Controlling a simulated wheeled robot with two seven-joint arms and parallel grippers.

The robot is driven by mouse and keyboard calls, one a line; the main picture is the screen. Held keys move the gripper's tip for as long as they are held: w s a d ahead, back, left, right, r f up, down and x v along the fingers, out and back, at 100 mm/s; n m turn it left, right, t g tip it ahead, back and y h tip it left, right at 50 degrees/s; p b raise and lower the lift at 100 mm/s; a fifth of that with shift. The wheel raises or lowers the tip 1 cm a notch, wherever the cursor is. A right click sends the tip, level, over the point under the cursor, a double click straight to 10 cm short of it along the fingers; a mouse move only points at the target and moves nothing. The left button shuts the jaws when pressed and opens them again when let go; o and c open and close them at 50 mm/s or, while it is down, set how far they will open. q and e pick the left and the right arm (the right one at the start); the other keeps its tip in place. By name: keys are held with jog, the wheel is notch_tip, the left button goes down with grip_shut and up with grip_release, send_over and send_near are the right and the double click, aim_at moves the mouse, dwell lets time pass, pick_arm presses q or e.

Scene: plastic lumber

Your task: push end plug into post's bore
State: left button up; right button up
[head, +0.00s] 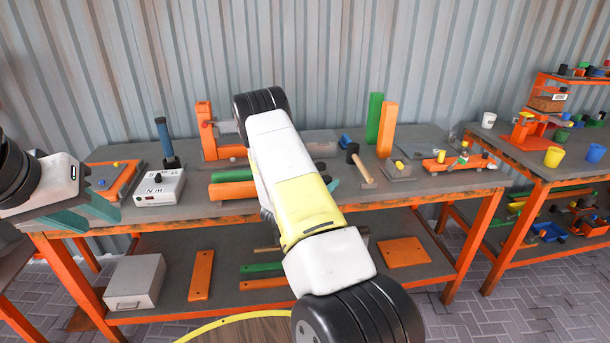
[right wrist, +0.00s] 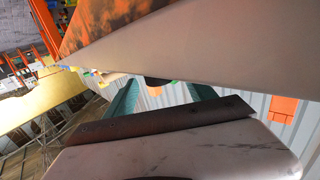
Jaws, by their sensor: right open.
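Upright on the bench (head: 130,215) at its back stand a green post (head: 374,118) and an orange post (head: 387,130). Another orange piece (head: 232,190) lies in front of a green one (head: 232,174) left of my right arm. I cannot tell which post has the bore, and I cannot make out the end plug. My left gripper (head: 88,212) is at the bench's left end, its teal fingers apart and empty. My right gripper is hidden behind my right arm in the head view; in the right wrist view its fingers (right wrist: 163,95) are apart, with nothing seen held.
A white control box (head: 160,188), an orange tray (head: 113,182), an orange stand (head: 205,130) and a mallet (head: 363,170) are on the bench. The lower shelf holds a grey box (head: 135,282) and boards. A second bench (head: 545,165) with cups stands right.

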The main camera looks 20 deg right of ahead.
jog(key=shift+w+d, duration=0.15)
jog(key=shift+d, duration=0.1)
grip_shut()
